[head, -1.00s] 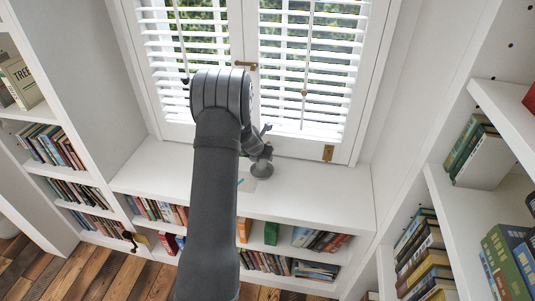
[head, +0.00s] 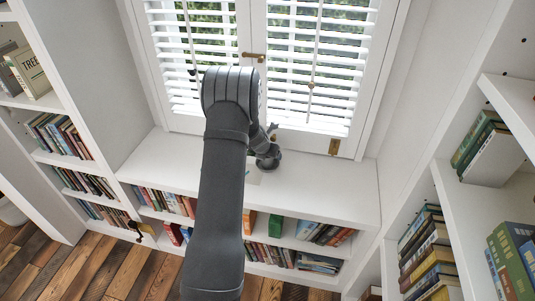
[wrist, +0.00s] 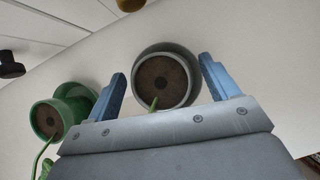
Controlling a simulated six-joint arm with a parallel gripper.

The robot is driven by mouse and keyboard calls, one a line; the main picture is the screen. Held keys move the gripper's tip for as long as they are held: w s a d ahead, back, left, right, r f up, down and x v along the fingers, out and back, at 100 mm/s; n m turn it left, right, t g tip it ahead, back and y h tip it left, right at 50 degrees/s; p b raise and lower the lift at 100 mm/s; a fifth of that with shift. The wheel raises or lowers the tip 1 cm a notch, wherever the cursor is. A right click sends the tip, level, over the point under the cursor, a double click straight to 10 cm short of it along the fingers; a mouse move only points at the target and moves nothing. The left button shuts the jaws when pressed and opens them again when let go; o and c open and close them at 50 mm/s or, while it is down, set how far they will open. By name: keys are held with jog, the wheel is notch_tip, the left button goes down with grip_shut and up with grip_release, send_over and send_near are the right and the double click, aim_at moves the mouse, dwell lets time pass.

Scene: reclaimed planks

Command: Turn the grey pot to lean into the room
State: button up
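The grey pot (wrist: 140,66) is in the wrist view, round with dark soil and a small green shoot at its near rim. My gripper (wrist: 163,66) is open, with one blue finger on each side of the pot. A narrow gap shows at the left finger; at the right finger I cannot tell whether it touches. A green pot (wrist: 84,94) with soil stands just left of the left finger. In the head view, my arm covers most of this spot on the white window ledge (head: 325,182), and I cannot make out the pots clearly.
White shutters (head: 315,70) stand behind the ledge. Bookshelves (head: 75,165) flank it at left and right, and more books (head: 325,232) fill the shelves below. The ledge's right part is clear. A yellowish thing (wrist: 130,4) and a dark thing (wrist: 8,66) show in the wrist view.

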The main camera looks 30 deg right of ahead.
jog(key=v, duration=1.7)
jog(key=shift+a+r, duration=0.15)
jog(key=x, duration=1.7)
